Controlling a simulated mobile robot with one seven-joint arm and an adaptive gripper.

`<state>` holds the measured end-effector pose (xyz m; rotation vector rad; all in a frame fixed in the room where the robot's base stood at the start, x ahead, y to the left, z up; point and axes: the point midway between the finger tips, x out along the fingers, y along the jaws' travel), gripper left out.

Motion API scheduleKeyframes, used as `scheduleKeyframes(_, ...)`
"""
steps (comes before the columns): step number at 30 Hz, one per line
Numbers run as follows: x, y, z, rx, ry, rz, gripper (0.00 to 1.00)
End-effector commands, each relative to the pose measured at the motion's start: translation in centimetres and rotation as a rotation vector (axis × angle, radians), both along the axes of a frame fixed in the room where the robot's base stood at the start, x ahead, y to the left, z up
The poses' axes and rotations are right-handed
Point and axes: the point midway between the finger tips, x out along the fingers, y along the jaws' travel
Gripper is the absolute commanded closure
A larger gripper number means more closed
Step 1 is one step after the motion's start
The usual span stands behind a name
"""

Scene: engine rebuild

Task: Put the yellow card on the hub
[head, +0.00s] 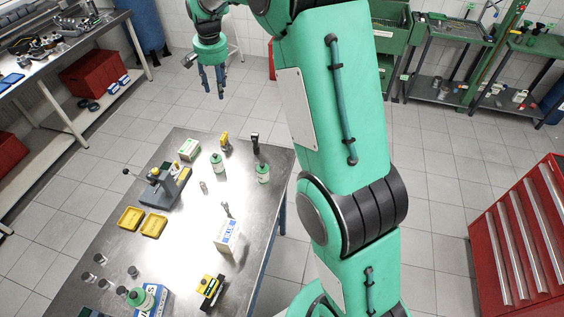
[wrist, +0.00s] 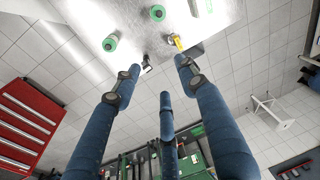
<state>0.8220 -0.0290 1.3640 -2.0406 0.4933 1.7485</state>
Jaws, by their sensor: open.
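My gripper (head: 213,92) is open and empty in the head view, high beyond the far edge of the metal table (head: 190,240). In the wrist view its blue fingers (wrist: 155,88) are spread, with nothing between them. A small yellow item (head: 225,141) stands near the table's far edge, and it also shows in the wrist view (wrist: 177,42) beyond the fingertips. I cannot tell whether it is the yellow card. A yellow and black item (head: 210,288) lies near the front. I cannot make out a hub for certain.
Two yellow trays (head: 130,218) sit beside a grey bench device (head: 160,188). Green-and-white bottles (head: 218,165), a white-and-blue box (head: 227,237) and small jars share the table. A red drawer cabinet (head: 520,235) stands right. The floor around the table is clear.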

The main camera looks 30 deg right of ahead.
Motion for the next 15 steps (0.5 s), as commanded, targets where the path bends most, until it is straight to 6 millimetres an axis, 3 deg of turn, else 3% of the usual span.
scheduleKeyframes(6, -4.9, 0.5, 4.8, -0.011, -0.038, 0.057, 0.58)
scheduleKeyframes(15, -12.1, 1.1, 9.7, -0.028, -0.086, 0.135, 0.58)
